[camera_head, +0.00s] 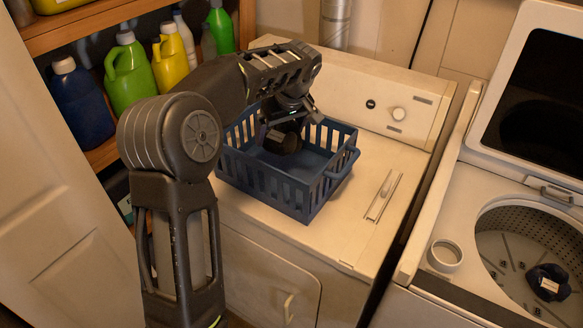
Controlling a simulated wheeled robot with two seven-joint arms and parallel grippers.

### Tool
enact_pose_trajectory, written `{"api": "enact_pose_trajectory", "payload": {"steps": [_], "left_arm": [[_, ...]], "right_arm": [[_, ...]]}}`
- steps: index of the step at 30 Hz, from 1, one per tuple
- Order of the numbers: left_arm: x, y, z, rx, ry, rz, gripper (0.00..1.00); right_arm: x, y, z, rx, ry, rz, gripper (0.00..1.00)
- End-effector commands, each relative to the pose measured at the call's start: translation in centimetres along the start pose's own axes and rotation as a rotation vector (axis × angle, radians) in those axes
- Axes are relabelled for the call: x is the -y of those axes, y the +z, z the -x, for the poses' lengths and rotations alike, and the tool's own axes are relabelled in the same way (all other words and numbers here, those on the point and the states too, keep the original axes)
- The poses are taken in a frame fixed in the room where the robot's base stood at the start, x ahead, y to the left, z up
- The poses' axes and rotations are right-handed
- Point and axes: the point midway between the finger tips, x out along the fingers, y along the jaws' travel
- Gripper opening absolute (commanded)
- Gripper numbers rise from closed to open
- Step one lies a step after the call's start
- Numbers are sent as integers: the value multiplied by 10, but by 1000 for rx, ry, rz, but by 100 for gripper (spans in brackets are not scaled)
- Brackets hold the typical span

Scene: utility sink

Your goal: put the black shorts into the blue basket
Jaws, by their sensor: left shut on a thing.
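My left arm comes in from the left, and my left gripper (287,122) points down over the blue basket (285,190). It is shut on a small dark bundle, which looks like the black shorts (283,141). The bundle hangs within the basket's outline, towards its back; whether it touches the basket floor I cannot tell. The blue basket has slatted walls and stands upright on the white dryer top. The gripper's fingertips are partly hidden by the dark bundle and the wrist. My right gripper is not in view.
The dryer top (365,225) is clear right of the basket. An open washer (480,180) stands at right, with a dark item with a pale patch (545,280) in its drum. A white cup-like ring (445,256) sits on its edge. Bottles (128,70) fill the shelf at left.

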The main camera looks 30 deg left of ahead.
Motion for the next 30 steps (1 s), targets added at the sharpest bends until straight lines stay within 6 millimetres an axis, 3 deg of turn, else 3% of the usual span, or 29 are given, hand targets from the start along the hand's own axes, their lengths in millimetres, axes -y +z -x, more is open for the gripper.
{"api": "enact_pose_trajectory", "payload": {"steps": [8, 19, 30], "left_arm": [[0, 0, 0, 0, 0, 0, 47], [0, 17, -42, 1, -1, -1, 47], [0, 20, -48, 0, -1, 0, 47]], "right_arm": [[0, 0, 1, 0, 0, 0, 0], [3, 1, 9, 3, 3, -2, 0], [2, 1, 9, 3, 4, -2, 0]]}}
